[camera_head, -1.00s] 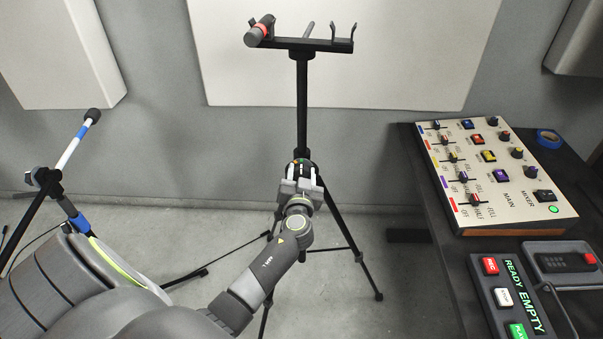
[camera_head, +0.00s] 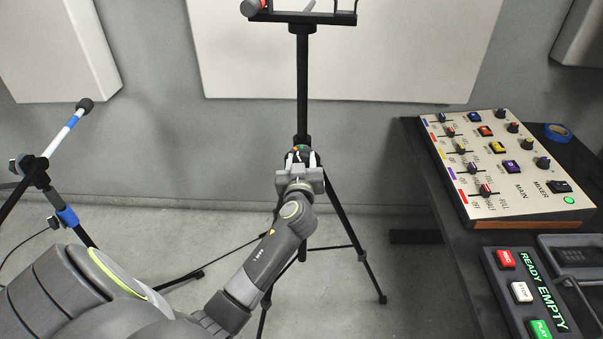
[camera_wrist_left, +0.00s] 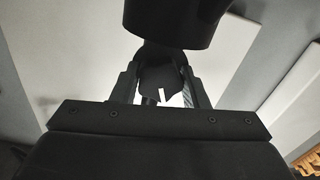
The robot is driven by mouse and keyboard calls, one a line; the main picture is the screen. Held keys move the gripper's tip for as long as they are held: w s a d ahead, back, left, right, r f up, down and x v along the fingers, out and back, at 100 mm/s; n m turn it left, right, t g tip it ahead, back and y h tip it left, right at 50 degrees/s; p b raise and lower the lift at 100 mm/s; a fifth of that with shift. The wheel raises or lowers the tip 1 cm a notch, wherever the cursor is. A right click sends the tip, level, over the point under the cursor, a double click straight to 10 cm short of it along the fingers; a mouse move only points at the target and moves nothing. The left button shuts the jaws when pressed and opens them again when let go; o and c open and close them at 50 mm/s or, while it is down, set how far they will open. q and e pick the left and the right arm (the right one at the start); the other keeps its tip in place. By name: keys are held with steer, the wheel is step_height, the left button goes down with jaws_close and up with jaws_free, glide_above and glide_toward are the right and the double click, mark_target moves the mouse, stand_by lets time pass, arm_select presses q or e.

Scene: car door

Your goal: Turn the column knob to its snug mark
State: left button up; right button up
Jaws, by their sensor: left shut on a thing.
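The stand's black column (camera_head: 302,90) rises upright above a tripod base. The column knob (camera_head: 303,151) is at the tripod's top, with small coloured marks around it. My left gripper (camera_head: 302,160) is at the knob and mostly covers it from the head camera. In the left wrist view the knob (camera_wrist_left: 155,82) is a dark shape with a white line, between the two fingers of the left gripper (camera_wrist_left: 155,88). The fingers are shut on it. I cannot tell which mark the line faces. My right gripper is not in view.
A crossbar (camera_head: 305,18) with a microphone (camera_head: 252,7) tops the column. A mic stand (camera_head: 40,175) is at left. At right a dark desk (camera_head: 425,165) holds a mixer (camera_head: 505,165), a button panel (camera_head: 525,290) and blue tape (camera_head: 557,132). Tripod legs (camera_head: 365,265) spread over the floor.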

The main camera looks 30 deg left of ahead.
arm_select(q)
steer(key=n+b, duration=0.2)
steer(key=shift+f+b, duration=0.2)
steer(key=shift+b, duration=0.1)
steer(key=shift+n, duration=0.3)
steer(key=shift+r+n+b, duration=0.2)
steer(key=shift+n+b, duration=0.2)
steer(key=shift+b, duration=0.25)
steer(key=o, duration=1)
steer(key=shift+c, duration=0.2)
